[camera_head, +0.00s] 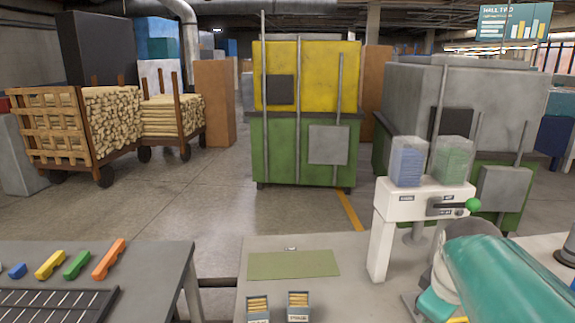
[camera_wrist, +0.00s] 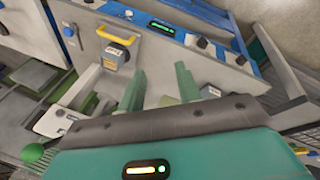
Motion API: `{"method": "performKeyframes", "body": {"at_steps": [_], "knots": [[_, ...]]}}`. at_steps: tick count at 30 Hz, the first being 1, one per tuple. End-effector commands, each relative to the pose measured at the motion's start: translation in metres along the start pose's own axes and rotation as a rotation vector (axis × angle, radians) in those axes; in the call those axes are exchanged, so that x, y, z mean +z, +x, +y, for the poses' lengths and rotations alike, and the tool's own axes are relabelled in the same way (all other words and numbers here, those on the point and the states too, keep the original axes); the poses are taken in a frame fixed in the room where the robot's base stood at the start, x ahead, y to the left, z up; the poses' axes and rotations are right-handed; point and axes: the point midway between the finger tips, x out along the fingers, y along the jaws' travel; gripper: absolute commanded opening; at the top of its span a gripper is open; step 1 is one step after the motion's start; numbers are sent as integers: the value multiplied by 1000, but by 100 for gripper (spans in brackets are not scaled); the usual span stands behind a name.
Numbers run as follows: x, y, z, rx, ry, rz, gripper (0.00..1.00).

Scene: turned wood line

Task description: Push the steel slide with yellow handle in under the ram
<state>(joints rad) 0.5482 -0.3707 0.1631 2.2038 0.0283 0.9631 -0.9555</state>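In the wrist view a yellow handle (camera_wrist: 114,35) shows on the front of a grey machine with blue trim. A grey block with a small label (camera_wrist: 117,54) sits just below the handle. I cannot tell which steel surface is the slide, and I cannot make out the ram clearly. My gripper (camera_wrist: 160,82) has its two green fingers apart, with nothing seen between them. The fingers are below and to the right of the handle in the picture, apart from it. The head view does not show the handle or the fingers; my teal arm covers its lower right.
A white stand (camera_head: 425,197) with blue and green stacks and a green-knobbed lever (camera_head: 473,204) stands beside my arm. A table with a green mat (camera_head: 293,265) and two small boxes (camera_head: 298,304) lies left of it. Coloured blocks (camera_head: 78,264) lie on another table.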

Motion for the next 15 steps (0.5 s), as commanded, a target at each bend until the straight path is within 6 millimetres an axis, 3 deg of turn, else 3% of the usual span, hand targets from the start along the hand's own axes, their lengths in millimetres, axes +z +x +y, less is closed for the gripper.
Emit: {"method": "performKeyframes", "body": {"at_steps": [1,9,15], "knots": [[-6,-7,-20,8,44,25,34],[-13,-25,-108,-28,390,163,34],[-8,-28,-144,-88,560,222,34]]}}
